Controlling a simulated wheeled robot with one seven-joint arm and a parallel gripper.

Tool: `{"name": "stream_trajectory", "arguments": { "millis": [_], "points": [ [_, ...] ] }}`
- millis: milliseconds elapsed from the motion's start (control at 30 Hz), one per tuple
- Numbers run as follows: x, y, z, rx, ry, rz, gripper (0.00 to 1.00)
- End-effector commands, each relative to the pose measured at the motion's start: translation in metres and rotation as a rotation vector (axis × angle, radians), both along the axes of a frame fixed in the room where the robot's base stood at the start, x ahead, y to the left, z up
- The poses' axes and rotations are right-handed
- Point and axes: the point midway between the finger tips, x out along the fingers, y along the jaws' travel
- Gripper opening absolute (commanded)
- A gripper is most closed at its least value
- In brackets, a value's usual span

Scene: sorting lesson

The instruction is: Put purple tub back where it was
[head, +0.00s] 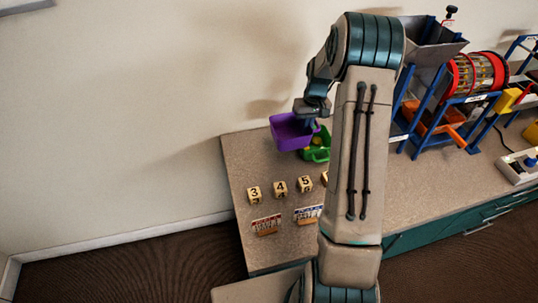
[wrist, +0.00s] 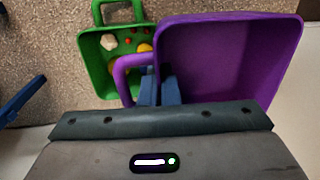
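The purple tub (head: 290,132) is held at my gripper (head: 312,118) over the far left part of the counter, in the head view. In the wrist view the purple tub (wrist: 225,62) fills the upper right, its open inside facing the camera. Its purple handle loop passes at the fingers of my gripper (wrist: 160,88), which look shut on it. The green tub (wrist: 118,62) holds several small yellow, red and white items in the wrist view. The purple tub looks empty.
Number blocks (head: 280,188) and small card racks (head: 266,225) stand on the counter (head: 245,160) in front. A blue-framed machine with a red drum (head: 478,74) and orange bin (head: 437,118) stands to the right. A wall is behind. My arm hides the counter's middle.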

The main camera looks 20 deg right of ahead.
Motion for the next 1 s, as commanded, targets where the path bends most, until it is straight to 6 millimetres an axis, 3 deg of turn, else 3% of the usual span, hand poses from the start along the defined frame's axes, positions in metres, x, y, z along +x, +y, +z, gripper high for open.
{"name": "stream_trajectory", "arguments": {
  "millis": [200, 400, 633, 900, 1000],
  "points": [
    [0.009, 0.053, -0.03, 0.002, 0.004, 0.006, 0.0],
    [0.016, 0.087, -0.051, 0.001, 0.003, 0.002, 0.0],
    [0.018, 0.096, -0.062, 0.0, 0.002, -0.002, 0.0],
    [0.018, 0.096, -0.096, 0.001, 0.003, -0.001, 0.0],
    [0.019, 0.096, -0.098, 0.0, 0.0, 0.0, 0.0]
  ]
}}
